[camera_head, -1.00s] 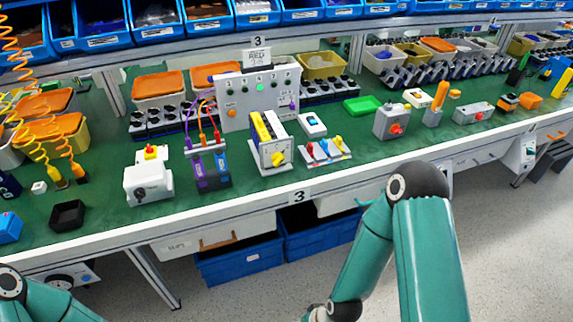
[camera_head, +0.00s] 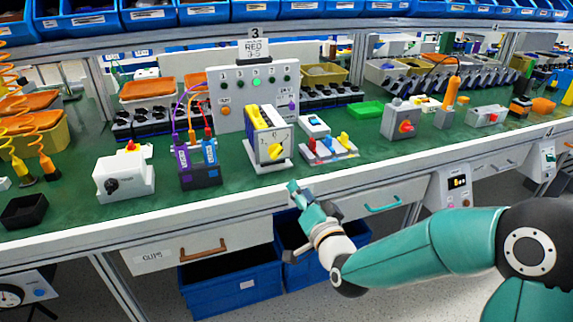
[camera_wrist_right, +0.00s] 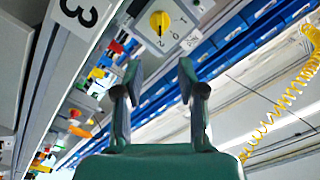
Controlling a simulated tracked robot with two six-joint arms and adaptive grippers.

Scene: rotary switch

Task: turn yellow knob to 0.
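The yellow knob (camera_head: 275,152) sits on the pale front face of an upright switch box (camera_head: 257,130) with yellow and black on top, near the bench's front edge. My left gripper is out of view.
A board with coloured switches (camera_head: 328,150) stands close right of the switch box. A purple and blue module (camera_head: 198,165) with cables and a white box (camera_head: 124,175) stand to its left. A tall panel (camera_head: 252,95) rises behind. Drawers and blue bins (camera_head: 232,285) are below.

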